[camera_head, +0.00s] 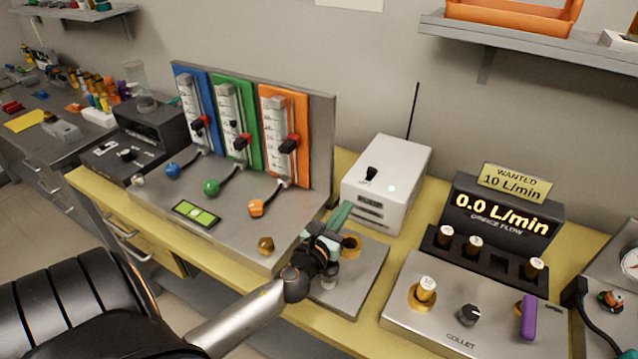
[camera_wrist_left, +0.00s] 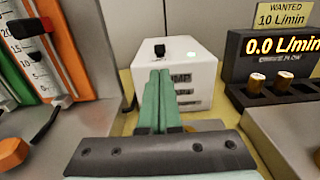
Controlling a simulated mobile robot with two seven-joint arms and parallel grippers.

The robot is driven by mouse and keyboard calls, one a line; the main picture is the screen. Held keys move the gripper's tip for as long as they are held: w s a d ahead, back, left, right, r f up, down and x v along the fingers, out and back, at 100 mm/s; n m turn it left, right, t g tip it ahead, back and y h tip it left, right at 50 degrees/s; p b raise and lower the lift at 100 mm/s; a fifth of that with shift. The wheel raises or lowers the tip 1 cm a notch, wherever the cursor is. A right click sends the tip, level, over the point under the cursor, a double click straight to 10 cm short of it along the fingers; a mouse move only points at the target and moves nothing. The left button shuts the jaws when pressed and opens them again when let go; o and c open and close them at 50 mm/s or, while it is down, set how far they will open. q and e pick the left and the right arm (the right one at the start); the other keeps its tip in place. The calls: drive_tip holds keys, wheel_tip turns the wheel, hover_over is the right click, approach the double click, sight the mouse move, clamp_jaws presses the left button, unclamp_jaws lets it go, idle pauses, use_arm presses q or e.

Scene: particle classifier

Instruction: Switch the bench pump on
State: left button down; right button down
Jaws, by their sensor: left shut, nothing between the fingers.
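The bench pump is a white box (camera_head: 410,165) with a thin antenna, standing behind the steel plate; it also shows in the left wrist view (camera_wrist_left: 200,65). A black toggle switch (camera_head: 371,173) sticks up from its sloped front, and it shows in the left wrist view (camera_wrist_left: 160,49) too. A small green lamp (camera_head: 392,188) glows to the right of the switch. My left gripper (camera_head: 342,211) is shut and empty, with green fingers. In the left wrist view, its fingertips (camera_wrist_left: 158,75) appear just below the switch, in front of the pump; contact is unclear. My right gripper is out of view.
A black orange-flow display (camera_head: 508,215) reading 0.0 L/min stands right of the pump under a WANTED 10 L/min sign (camera_head: 514,182). A steel collet box (camera_head: 445,310) sits in front of it. The flowmeter panel (camera_head: 318,140) stands on the left.

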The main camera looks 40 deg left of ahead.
use_arm(q)
drive_tip(key=b+v, duration=0.2)
drive_tip(key=v, duration=0.9)
drive_tip(key=shift+s+d, duration=0.1)
